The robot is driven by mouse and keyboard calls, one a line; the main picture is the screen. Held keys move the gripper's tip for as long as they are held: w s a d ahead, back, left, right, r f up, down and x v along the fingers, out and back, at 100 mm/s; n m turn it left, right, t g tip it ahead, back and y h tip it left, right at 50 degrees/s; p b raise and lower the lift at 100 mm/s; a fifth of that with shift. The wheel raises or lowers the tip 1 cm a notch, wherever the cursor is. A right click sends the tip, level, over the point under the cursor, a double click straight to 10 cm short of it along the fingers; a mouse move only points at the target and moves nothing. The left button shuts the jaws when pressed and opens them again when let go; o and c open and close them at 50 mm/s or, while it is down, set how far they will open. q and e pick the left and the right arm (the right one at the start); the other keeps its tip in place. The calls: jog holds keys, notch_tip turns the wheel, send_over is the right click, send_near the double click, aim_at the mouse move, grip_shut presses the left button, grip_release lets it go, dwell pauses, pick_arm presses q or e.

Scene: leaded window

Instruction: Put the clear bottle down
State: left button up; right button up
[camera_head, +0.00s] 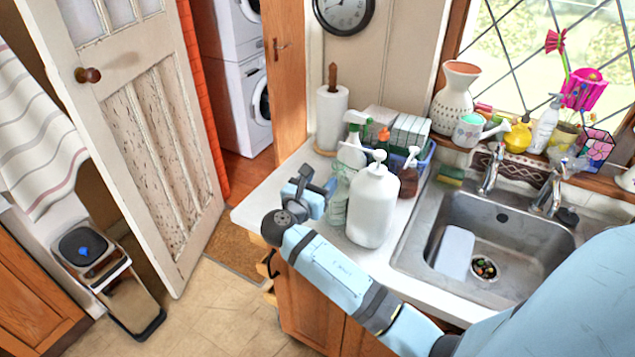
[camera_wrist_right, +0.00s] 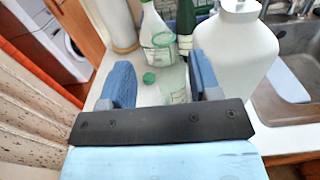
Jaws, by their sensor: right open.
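The clear bottle (camera_head: 337,203) is see-through with a faint green tint. It stands on the white worktop, just left of a large white pump bottle (camera_head: 372,205). My right gripper (camera_head: 310,195) is at its left side, low over the worktop. The fingers are apart, and I cannot tell whether either touches the bottle. My left gripper is not in view.
A green-topped spray bottle (camera_head: 353,150) and a brown pump bottle (camera_head: 409,175) stand close behind. A paper towel roll (camera_head: 331,118) is at the back. The steel sink (camera_head: 500,240) lies to the right. The worktop's front-left corner (camera_head: 255,212) is bare.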

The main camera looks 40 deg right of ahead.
jog(key=s+a+f+m+t+y, duration=0.1)
jog(key=s+a+f+m+y, duration=0.2)
jog(key=f, duration=0.4)
jog(key=s+a+f+m+t+y, duration=0.1)
jog(key=s+a+f+y, duration=0.25)
jog(key=f+y, duration=0.2)
jog(key=s+a+f+m+t+y, duration=0.1)
jog(key=s+a+f+m+y, duration=0.2)
jog(key=f, duration=0.4)
jog(key=s+a+f+m+y, duration=0.1)
jog(key=s+a+m+y, duration=0.3)
jog(key=s+m, duration=0.2)
jog(key=s+a+f+m+y, duration=0.2)
jog(key=s+a+m+y, duration=0.2)
jog(key=s, duration=0.5)
jog(key=a+m, duration=0.1)
jog(key=m, duration=0.1)
jog(key=shift+s+a+f+m+t, duration=0.15)
jog(key=shift+s+f+m+t, duration=0.15)
jog(key=shift+s+m, duration=0.1)
